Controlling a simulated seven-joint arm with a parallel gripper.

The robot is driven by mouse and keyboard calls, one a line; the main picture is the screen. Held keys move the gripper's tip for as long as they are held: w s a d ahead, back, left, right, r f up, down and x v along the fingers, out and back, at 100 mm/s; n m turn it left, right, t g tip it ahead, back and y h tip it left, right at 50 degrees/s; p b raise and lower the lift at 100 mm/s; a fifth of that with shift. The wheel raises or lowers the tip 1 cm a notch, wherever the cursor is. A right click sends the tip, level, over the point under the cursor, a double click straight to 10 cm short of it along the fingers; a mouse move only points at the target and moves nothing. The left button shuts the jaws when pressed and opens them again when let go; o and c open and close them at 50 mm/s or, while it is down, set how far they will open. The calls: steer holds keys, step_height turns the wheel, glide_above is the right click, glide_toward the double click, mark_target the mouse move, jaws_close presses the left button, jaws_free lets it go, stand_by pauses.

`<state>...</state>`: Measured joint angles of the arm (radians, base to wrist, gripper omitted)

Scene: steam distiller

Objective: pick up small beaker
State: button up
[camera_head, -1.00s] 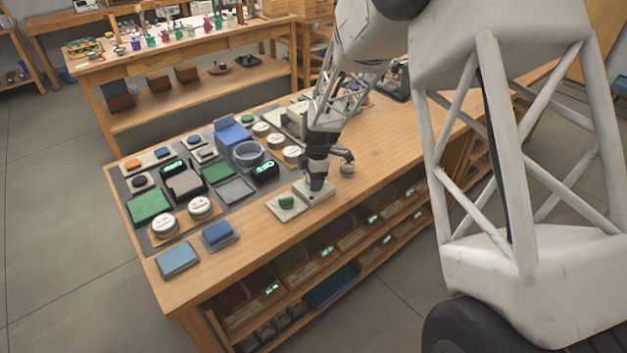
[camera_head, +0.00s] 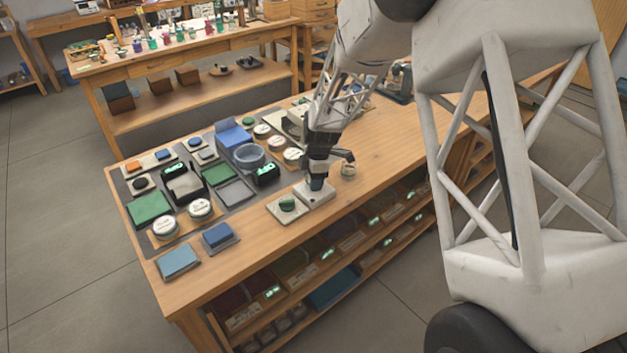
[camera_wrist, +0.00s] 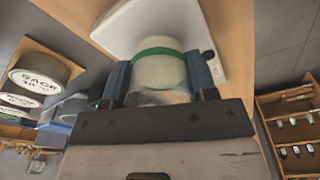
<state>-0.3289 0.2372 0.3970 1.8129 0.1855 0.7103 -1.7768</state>
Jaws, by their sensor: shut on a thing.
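The small beaker (camera_wrist: 158,70) looks like a pale, cloudy cylinder with a green band around it in the wrist view. My gripper (camera_wrist: 158,78) has one dark blue finger on each side of it and is shut on it. Behind the beaker is a white plate (camera_wrist: 125,28); I cannot tell whether the beaker touches it. In the head view my gripper (camera_head: 316,184) points down over the white plate (camera_head: 318,197) near the bench's front edge. There the beaker is mostly hidden by the gripper.
Labelled round tins (camera_head: 200,207) and a blue bowl (camera_head: 247,155) stand farther left. The wooden bench (camera_head: 400,140) is clear to the right.

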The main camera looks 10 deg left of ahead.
steer(key=shift+r, duration=1.55)
steer(key=s+d, duration=0.2)
steer(key=s, duration=0.5)
steer(key=s+d+r, duration=0.1)
steer(key=s+d, duration=0.2)
steer(key=s, duration=0.4)
steer(key=shift+s+d, duration=0.2)
steer(key=shift+s, duration=0.2)
steer(key=shift+s+r, duration=0.1)
steer(key=w+a+f+m, duration=0.1)
steer(key=w+a+m, duration=0.1)
steer(key=w, duration=0.6)
steer(key=w+a+m, duration=0.2)
steer(key=w+m, duration=0.2)
steer(key=w, duration=0.4)
steer(key=w+a+f+m+t, duration=0.1)
steer(key=w+a+m, duration=0.2)
steer(key=w, duration=0.6)
steer(key=shift+f, duration=0.35)
steer(key=shift+d+y, duration=0.2)
steer(key=shift+y, duration=0.1)
